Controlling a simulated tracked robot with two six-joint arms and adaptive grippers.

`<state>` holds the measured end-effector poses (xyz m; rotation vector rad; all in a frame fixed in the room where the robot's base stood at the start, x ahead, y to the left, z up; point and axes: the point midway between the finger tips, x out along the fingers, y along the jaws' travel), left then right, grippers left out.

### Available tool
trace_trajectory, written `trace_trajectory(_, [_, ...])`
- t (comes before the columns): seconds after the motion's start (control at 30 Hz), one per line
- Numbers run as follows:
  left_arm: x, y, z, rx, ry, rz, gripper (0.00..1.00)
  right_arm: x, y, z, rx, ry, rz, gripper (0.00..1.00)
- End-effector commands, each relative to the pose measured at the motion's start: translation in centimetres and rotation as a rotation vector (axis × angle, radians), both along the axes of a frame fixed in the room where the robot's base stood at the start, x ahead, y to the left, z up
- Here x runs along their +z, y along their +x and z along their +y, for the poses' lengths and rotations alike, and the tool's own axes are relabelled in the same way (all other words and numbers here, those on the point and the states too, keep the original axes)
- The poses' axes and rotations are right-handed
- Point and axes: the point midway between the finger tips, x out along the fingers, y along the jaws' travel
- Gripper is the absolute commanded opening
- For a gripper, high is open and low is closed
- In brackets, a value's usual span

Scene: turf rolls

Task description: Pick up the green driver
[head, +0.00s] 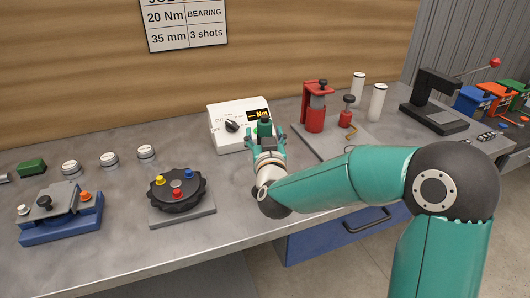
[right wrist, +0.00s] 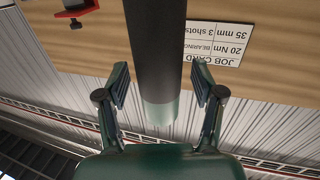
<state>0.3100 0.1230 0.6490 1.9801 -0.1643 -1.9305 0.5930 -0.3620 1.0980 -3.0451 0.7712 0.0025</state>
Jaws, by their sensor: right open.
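The green driver shows in the head view (head: 264,127) as a small dark green upright piece at the white box. In the right wrist view, a dark cylinder with a pale green end (right wrist: 160,112), which looks like the driver, runs down between my fingers. My right gripper (head: 265,142) is open in front of the white box. In the right wrist view its two fingers (right wrist: 160,92) stand on either side of the cylinder, with a gap on each side. The driver's lower part is hidden behind the gripper in the head view. My left gripper is not in view.
The white box with an Nm display (head: 228,112) stands right behind the gripper. A black dial fixture (head: 178,196) and a blue fixture (head: 60,228) are to the left. A red press (head: 316,112) and white cylinders (head: 377,102) are to the right. Bare bench lies left of the gripper.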

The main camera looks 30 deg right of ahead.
Motion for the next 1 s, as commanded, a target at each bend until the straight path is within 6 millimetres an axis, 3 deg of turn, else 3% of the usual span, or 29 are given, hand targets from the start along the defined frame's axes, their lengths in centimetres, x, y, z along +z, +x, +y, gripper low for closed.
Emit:
trace_trajectory(0.2, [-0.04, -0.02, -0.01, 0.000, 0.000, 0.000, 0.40, -0.02, 0.03, 0.01, 0.001, 0.000, -0.001, 0.64])
trace_trajectory(0.6, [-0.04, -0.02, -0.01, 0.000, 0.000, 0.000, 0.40, 0.00, 0.00, 0.02, 0.001, 0.000, -0.001, 0.00])
trace_trajectory(1.0, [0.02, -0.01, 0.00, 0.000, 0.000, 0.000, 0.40, 0.66, 0.00, -0.03, -0.001, -0.002, -0.007, 0.00])
